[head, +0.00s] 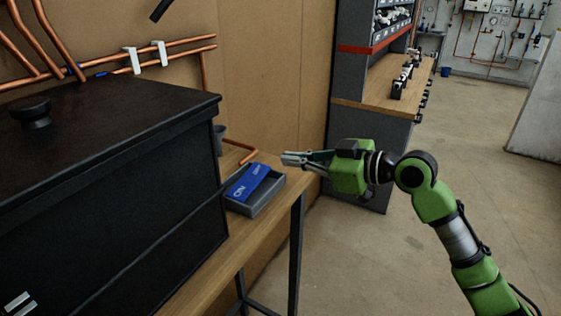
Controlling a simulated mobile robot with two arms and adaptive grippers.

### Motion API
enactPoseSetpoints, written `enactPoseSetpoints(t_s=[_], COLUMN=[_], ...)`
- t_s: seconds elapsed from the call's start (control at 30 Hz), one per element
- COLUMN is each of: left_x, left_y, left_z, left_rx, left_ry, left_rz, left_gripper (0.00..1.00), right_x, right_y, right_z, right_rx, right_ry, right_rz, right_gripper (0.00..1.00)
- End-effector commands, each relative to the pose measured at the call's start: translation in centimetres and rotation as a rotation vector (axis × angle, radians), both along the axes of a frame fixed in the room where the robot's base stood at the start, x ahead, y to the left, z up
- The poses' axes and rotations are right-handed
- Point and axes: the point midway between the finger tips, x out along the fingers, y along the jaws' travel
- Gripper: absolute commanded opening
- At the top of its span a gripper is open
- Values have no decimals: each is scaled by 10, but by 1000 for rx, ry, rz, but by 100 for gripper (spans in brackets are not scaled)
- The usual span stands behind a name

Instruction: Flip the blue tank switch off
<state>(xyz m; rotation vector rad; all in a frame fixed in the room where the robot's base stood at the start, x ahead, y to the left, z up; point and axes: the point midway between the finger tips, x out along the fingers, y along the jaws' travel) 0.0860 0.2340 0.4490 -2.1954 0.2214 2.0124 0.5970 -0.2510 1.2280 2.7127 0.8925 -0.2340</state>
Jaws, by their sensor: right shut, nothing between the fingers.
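The blue switch (246,184) sits in a grey open-topped housing (270,198) on the wooden bench, right of the black tank. White lettering reads "ON" at its near end; the lettering at the far end is too small to read surely. Which end is pressed down I cannot tell. My right gripper (288,159) is shut and empty, reaching in from the right. Its fingertips point left, beyond the switch's far right end, and look apart from it. Two pale strips at the lower left corner may be my left gripper's fingertips (19,302); its jaws cannot be made out.
The large black tank (115,110) with a lid knob (36,113) fills the left. Copper pipes (180,48) run along the board wall behind. A workbench with shelves (378,92) stands beyond my right gripper. The floor at right is open.

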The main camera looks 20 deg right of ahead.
Motion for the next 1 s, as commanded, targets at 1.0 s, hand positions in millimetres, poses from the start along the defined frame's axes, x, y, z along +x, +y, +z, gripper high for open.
enactPoseSetpoints(t_s=[1.0], left_x=[5], left_y=[1], left_z=[57], left_rx=[1], left_ry=[-7], left_rz=[-1], left_gripper=[40], right_x=[76], right_y=[44], right_z=[-60], right_rx=[0], right_ry=[0], right_rz=[1], right_gripper=[0])
